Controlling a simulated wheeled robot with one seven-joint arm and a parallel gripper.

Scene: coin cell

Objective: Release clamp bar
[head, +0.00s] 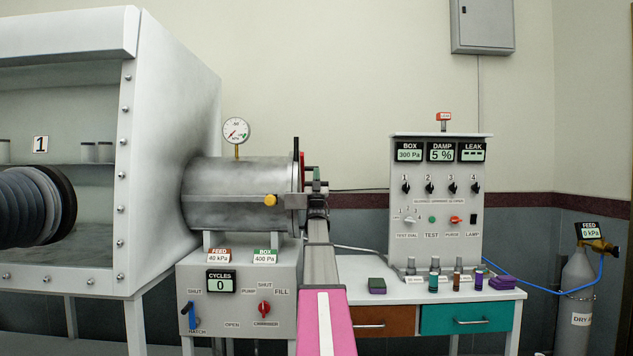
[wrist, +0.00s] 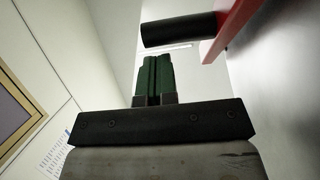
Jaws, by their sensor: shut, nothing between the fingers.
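The clamp bar (wrist: 236,28) is red with a black cylindrical grip (wrist: 178,34) in the wrist view. In the head view, a small part of the red bar (head: 309,172) shows at the right end of the steel cylinder chamber (head: 235,195), mostly hidden by my arm and the end flange. My gripper (wrist: 154,58) has green fingers pressed together with nothing between them. The fingertips appear close to the black grip, below it in the wrist view; I cannot tell whether they touch. In the head view, my gripper (head: 317,175) is beside the chamber's right end.
A glove box (head: 170,140) stands at the left. A control box (head: 240,310) with a blue hatch lever (head: 191,318) and red knob sits under the chamber. At the right, an instrument panel (head: 438,210) and small bottles stand on a bench (head: 405,292). A gas cylinder (head: 577,290) is at far right.

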